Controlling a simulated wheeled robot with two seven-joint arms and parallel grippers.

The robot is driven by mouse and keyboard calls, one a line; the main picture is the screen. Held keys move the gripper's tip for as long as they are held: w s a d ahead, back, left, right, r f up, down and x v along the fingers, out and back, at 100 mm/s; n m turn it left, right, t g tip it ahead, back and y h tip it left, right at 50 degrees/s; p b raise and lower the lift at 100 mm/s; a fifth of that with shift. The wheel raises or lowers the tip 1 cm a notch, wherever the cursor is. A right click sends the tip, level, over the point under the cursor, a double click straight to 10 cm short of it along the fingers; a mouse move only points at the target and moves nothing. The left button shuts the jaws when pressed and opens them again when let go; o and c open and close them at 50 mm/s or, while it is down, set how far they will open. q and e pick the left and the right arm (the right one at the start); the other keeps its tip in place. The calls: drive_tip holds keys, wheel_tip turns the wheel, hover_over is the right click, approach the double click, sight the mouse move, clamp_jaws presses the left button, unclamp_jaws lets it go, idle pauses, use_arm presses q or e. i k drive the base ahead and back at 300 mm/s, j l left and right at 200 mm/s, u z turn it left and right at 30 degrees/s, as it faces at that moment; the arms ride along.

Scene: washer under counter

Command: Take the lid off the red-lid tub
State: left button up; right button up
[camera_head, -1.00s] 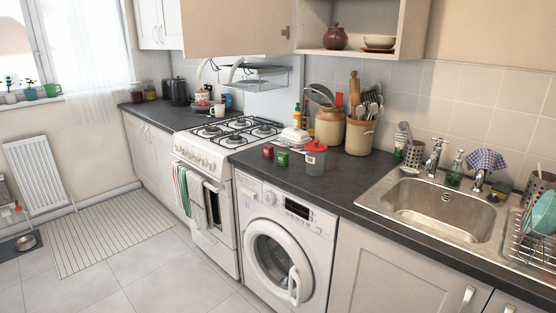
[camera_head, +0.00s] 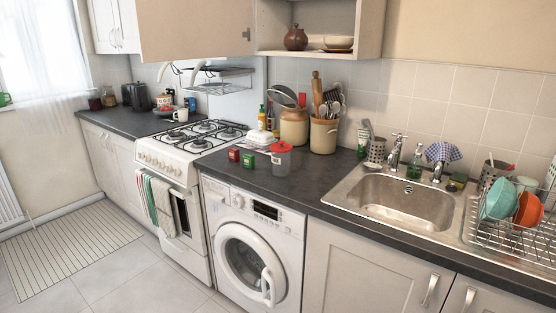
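The tub (camera_head: 281,164) is a clear container standing upright on the dark counter above the washing machine. Its red lid (camera_head: 281,147) sits on top of it. Neither of my grippers shows in the head view, so their state is hidden.
The stove (camera_head: 205,138) is to the left and the sink (camera_head: 392,200) to the right. Counter (camera_head: 290,190) in front of the tub is clear.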

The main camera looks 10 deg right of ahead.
sight(280, 147)
drive_tip(key=i+j+z, duration=0.4)
drive_tip(key=i+j, duration=0.15)
drive_tip(key=i, duration=0.25)
drive_tip(key=i+j+z, duration=0.35)
drive_tip(key=i+j, duration=0.3)
drive_tip(key=j, duration=0.15)
